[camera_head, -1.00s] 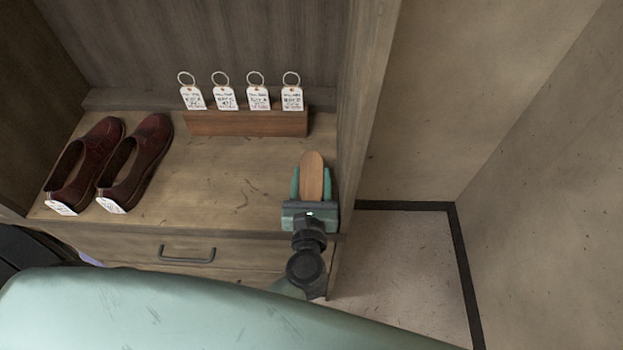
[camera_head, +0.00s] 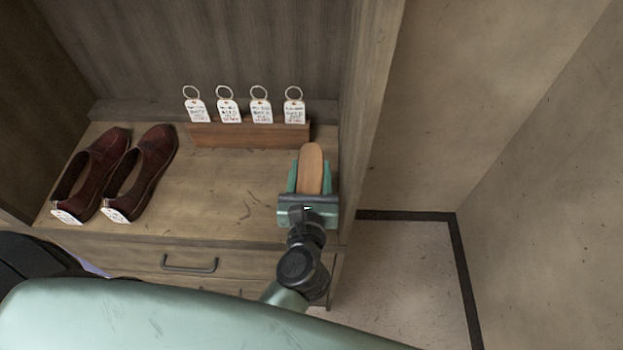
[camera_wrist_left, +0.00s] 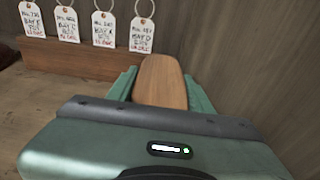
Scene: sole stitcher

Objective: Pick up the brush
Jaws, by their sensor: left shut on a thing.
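The brush (camera_head: 312,165) shows as a rounded wooden back, at the right end of the wooden shelf. My left gripper (camera_head: 311,178) is shut on it, with one green finger on each side. In the left wrist view the brush (camera_wrist_left: 161,82) stands up between the fingers of the left gripper (camera_wrist_left: 163,92). Its bristles and underside are hidden. I cannot tell whether it is clear of the shelf. My right gripper is not in view.
A wooden block (camera_head: 250,135) with several ringed paper tags stands at the back. A pair of dark red shoes (camera_head: 140,172) sits at the left. The cabinet's side wall (camera_head: 362,120) is close on the right. Mid-shelf is clear. A drawer handle (camera_head: 189,266) shows below.

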